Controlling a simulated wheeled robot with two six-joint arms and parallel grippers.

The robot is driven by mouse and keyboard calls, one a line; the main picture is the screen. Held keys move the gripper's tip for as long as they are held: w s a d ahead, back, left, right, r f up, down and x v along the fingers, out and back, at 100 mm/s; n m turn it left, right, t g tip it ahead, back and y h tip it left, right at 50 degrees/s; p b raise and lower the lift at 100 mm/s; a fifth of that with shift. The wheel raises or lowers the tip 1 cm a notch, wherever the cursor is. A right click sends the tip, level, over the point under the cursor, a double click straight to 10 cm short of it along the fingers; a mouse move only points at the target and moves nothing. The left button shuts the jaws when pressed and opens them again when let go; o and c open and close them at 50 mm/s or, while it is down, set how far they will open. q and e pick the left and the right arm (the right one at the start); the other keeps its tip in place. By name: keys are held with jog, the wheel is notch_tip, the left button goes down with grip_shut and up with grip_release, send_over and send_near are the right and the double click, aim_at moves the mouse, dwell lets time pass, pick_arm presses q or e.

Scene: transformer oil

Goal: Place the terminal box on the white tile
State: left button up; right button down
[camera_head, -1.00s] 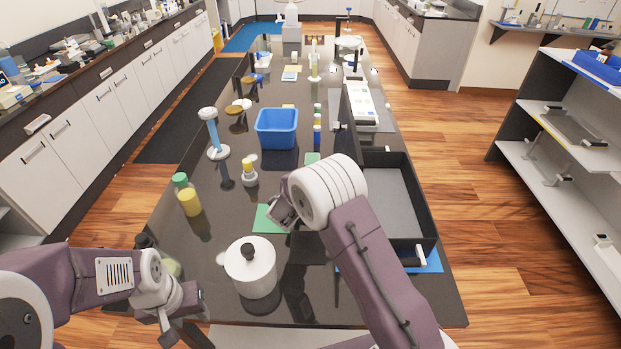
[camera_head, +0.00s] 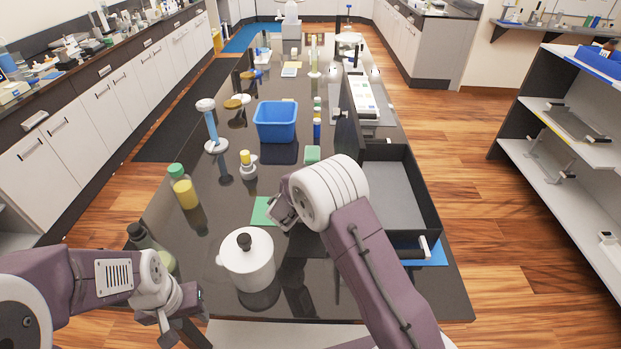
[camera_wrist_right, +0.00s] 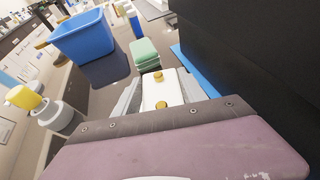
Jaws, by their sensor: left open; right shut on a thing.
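My right gripper (camera_wrist_right: 158,92) is shut on a white box with brass-coloured knobs (camera_wrist_right: 163,94), which looks like the terminal box. One grey finger shows on each side of it in the right wrist view. In the head view the right gripper (camera_head: 280,211) is above the table near a green mat (camera_head: 261,209), and my arm hides most of the box. My left gripper (camera_head: 183,318) is open and empty, low at the left front edge of the table. I cannot pick out the white tile with certainty.
A white lidded pot (camera_head: 247,262) stands between my grippers. A black open tray (camera_head: 432,222) lies right of my right arm. A green block (camera_head: 312,154) and a blue bin (camera_head: 276,121) stand beyond the right gripper. A green-capped bottle (camera_head: 184,188) stands at left.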

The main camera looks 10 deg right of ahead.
pick_arm(q)
jog(key=shift+s+f, duration=0.2)
jog(key=shift+f, duration=0.1)
pick_arm(e)
jog(key=shift+s+f, duration=0.1)
jog(key=shift+f, duration=0.05)
